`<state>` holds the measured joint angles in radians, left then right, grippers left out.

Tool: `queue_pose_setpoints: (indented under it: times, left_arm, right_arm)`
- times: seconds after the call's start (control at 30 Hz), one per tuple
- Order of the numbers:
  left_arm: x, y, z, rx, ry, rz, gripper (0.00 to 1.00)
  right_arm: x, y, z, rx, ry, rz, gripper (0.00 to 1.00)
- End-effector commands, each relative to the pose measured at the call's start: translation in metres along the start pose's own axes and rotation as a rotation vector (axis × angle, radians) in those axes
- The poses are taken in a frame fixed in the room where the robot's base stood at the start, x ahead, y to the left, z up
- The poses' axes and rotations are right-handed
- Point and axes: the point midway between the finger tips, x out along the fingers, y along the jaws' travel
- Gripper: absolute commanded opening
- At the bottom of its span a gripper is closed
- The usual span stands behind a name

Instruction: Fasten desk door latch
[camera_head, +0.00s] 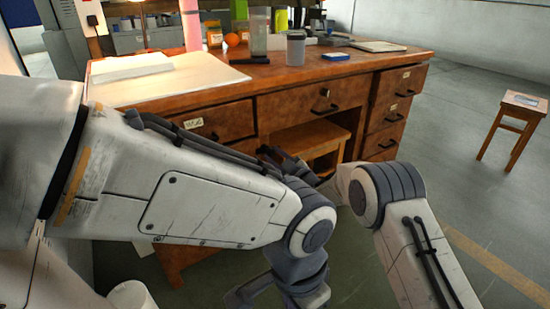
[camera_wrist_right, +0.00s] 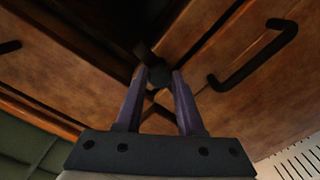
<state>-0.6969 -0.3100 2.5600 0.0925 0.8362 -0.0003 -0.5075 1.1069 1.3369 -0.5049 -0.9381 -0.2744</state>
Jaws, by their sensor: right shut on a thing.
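The wooden desk (camera_head: 212,88) stands ahead with drawers on both sides of an open knee space. My right gripper (camera_head: 268,153) reaches to the desk's lower left front, partly hidden behind my left arm. In the right wrist view, its two fingers (camera_wrist_right: 160,78) close on a small dark latch piece (camera_wrist_right: 148,54) at the edge of a wooden panel (camera_wrist_right: 225,50). A dark gap lies beside that panel. The latch is hidden in the head view. My left arm crosses the foreground and bends down; the state of its fingers does not show.
A wooden stool (camera_head: 318,143) stands in the knee space, close to my right gripper. A black bar handle (camera_wrist_right: 258,58) sticks out right of the fingers. A small stool (camera_head: 522,103) stands far right.

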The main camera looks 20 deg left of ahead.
Motion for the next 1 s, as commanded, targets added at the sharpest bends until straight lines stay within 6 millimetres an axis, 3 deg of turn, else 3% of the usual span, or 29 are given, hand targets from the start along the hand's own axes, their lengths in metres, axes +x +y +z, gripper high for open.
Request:
queue_pose_setpoints:
  times: [0.4,0.97,1.0]
  left_arm:
    - [0.0047,-0.0003,0.0002,0.000,0.000,0.000,0.50]
    - [0.0050,-0.0004,0.0003,0.000,0.000,0.000,0.50]
    - [0.0050,-0.0004,0.0003,0.000,0.000,0.000,0.50]
  right_arm:
    - [-0.0004,0.0003,0.0008,-0.186,-0.001,0.000,0.00]
    - [-0.0004,0.0002,0.0006,-0.212,-0.001,-0.001,0.00]
    - [-0.0004,0.0002,0.0005,-0.212,-0.001,-0.001,0.52]
